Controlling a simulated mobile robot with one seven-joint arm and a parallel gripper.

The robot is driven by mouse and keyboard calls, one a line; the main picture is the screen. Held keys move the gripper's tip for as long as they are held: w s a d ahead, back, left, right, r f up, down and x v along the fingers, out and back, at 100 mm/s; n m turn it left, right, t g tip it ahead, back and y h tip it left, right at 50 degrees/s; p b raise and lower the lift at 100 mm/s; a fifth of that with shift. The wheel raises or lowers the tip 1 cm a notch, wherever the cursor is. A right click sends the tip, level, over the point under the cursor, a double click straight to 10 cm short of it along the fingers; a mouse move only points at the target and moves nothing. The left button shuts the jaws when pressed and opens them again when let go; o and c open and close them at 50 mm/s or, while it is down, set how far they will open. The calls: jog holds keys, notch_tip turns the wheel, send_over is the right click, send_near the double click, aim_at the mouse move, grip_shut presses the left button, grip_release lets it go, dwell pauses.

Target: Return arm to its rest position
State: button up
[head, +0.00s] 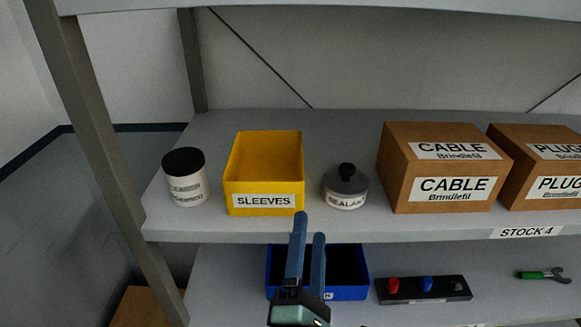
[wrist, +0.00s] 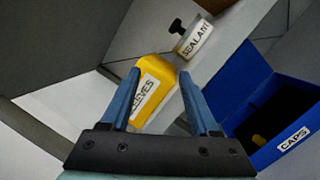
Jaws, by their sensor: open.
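My gripper (head: 308,232) is open and empty, with two blue fingers pointing up and away in front of the shelf edge. In the wrist view the open fingers (wrist: 160,78) show with nothing held between them; the yellow SLEEVES bin (wrist: 157,88) appears beyond them. In the head view the yellow SLEEVES bin (head: 243,190) stands on the upper shelf, up and left of the fingertips. The blue bin (head: 347,293) on the lower shelf is partly hidden behind my gripper; its label reads CAPS in the wrist view (wrist: 290,142).
On the upper shelf (head: 420,226) stand a white jar with a black lid (head: 186,180), a sealant pot (head: 345,187), a CABLE box (head: 440,168) and a PLUGS box (head: 540,165). Below are a black block with red and blue knobs (head: 423,290) and a green-handled tool (head: 543,274). A grey post (head: 95,140) stands left.

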notch_tip(320, 180, up, 19)
jog(key=s+m+t+b, duration=0.2)
jog(key=m+t+b, duration=0.2)
jog(key=m, duration=1)
jog(key=s+a+r+m+t+y+b, duration=0.2)
jog(key=s+r+m, duration=0.5)
jog(key=r, duration=0.4)
jog(key=shift+s+a+m+t+y, duration=0.2)
jog(key=shift+a+m+t+y, duration=0.15)
jog(key=shift+m+t, duration=0.2)
jog(key=shift+r, duration=0.1)
